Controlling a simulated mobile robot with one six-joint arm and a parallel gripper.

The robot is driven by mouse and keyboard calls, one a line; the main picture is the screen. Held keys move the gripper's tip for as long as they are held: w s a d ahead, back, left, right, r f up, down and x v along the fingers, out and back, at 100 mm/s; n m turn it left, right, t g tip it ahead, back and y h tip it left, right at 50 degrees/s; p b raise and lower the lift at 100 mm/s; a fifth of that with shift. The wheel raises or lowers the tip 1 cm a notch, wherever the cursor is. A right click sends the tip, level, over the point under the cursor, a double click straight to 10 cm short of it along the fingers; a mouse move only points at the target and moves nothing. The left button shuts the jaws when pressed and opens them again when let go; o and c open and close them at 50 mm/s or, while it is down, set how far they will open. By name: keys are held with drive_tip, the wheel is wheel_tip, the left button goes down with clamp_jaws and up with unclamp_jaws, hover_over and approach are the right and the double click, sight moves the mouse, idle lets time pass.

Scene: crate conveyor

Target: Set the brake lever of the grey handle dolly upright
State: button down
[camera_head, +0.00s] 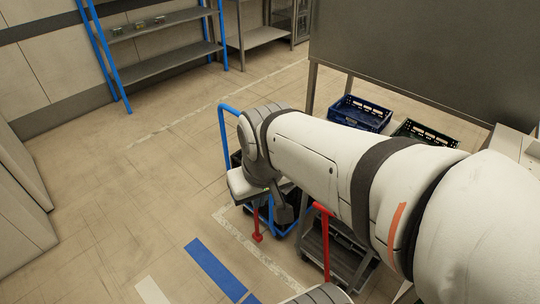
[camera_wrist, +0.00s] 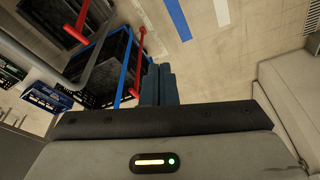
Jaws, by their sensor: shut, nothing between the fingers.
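The grey dolly (camera_head: 343,262) is right of centre in the head view, partly hidden by my arm. Its red brake lever (camera_head: 326,245) shows as a long bar; its exact lean is hard to tell. In the wrist view, the dolly's grey handle (camera_wrist: 28,52) curves in from the left, and the red lever (camera_wrist: 81,15) is at the top edge. My gripper (camera_wrist: 158,72) is shut and empty, apart from that lever. In the head view my gripper (camera_head: 283,213) is over the neighbouring blue-handled dolly, left of the grey dolly.
The blue-handled dolly (camera_head: 222,125) has its own red lever (camera_head: 257,222), close to my fingers in the wrist view. Shelves (camera_head: 165,65) are at the back. Floor at left is clear.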

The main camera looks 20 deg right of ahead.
drive_tip(key=w+d+f+m+g+h+b, duration=0.1)
drive_tip(key=w+d+f+g+h+b, duration=0.15)
drive_tip(key=f+b, duration=0.4)
drive_tip(key=w+d+f+g+h+b, duration=0.2)
drive_tip(key=d+f+g+h+b, duration=0.15)
drive_tip(key=f, duration=0.55)
drive_tip(key=w+d+f+m+g+h+b, duration=0.1)
drive_tip(key=w+d+f+g+h+b, duration=0.1)
drive_tip(key=d+f+b, duration=0.35)
drive_tip(key=w+d+f+n+h+b, duration=0.1)
drive_tip(key=w+f+h+b, duration=0.3)
drive_tip(key=f, duration=0.3)
drive_tip(key=w+d+f+t+h+b, duration=0.1)
drive_tip(key=w+f+h+b, duration=0.3)
drive_tip(key=f, duration=0.4)
drive_tip(key=w+f+n+h+b, duration=0.1)
drive_tip(key=w+f+h+b, duration=0.3)
drive_tip(key=f, duration=0.3)
drive_tip(key=s+d+r+b, duration=0.1)
drive_tip(key=s+d, duration=0.1)
drive_tip(key=d, duration=0.4)
drive_tip(key=s+d+r+y+b, duration=0.1)
drive_tip(key=s+d+b, duration=0.1)
drive_tip(key=d, duration=0.4)
drive_tip(key=shift+s, duration=0.65)
drive_tip(key=shift+r+t, duration=0.1)
drive_tip(key=shift+t, duration=0.2)
